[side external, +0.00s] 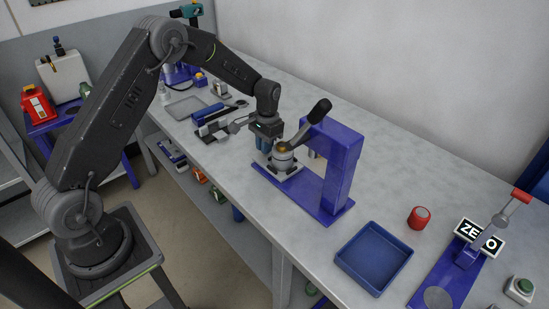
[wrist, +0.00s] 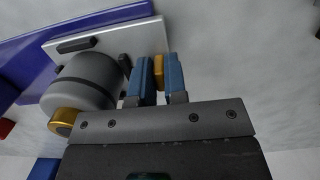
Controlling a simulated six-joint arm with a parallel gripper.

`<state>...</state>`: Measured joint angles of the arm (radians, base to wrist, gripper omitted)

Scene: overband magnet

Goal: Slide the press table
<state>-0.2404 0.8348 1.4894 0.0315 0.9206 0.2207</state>
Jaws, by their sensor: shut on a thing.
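The blue press (side external: 343,165) stands on the bench with a black-knobbed lever (side external: 310,122). Its press table, a pale plate (side external: 291,172), lies on the blue base and carries a grey cylinder (side external: 283,160) with a brass part. In the wrist view, the plate (wrist: 100,43) and cylinder (wrist: 88,82) are left of my fingers. My gripper (wrist: 159,65) has its blue fingers closed around a small yellow piece (wrist: 158,72) at the plate's edge. In the side view, my gripper (side external: 263,143) is beside the cylinder, and its grip is mostly hidden.
An empty blue tray (side external: 374,257) and a red cylinder (side external: 419,217) are right of the press. A blue fixture with a ZERO sign (side external: 479,238) and a green button box (side external: 520,289) are farther right. Tools and a grey tray (side external: 186,105) lie left of my gripper.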

